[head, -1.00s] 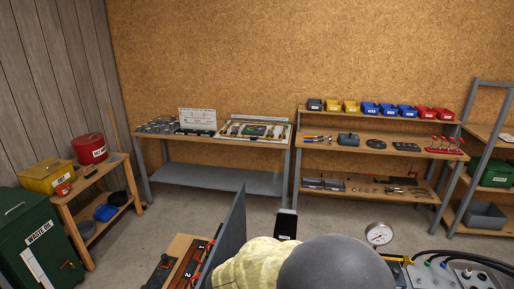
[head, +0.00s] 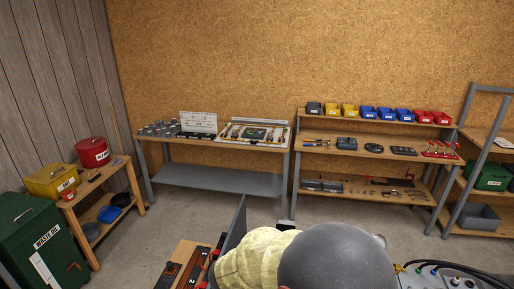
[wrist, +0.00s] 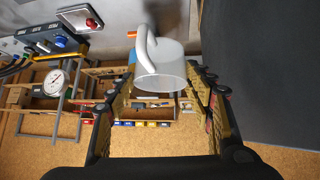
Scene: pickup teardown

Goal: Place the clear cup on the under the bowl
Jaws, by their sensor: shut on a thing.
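In the wrist view, a translucent whitish cup (wrist: 160,68) with a curved handle sits between the fingers of my gripper (wrist: 163,98). The gripper is shut on it. The cup looks tilted in this view, with its handle toward the top of the picture. Its surroundings behind it are seen through and past the fingers. In the head view, neither the cup nor my gripper can be made out. I cannot pick out the bowl of the task with certainty in either view.
A steel-framed bench (head: 220,181) with tool trays stands at the back wall. Shelves (head: 372,153) with small coloured bins stand right of it. A green waste oil cabinet (head: 45,250) and a wooden stand (head: 105,207) are at left. Open concrete floor (head: 165,228) lies between.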

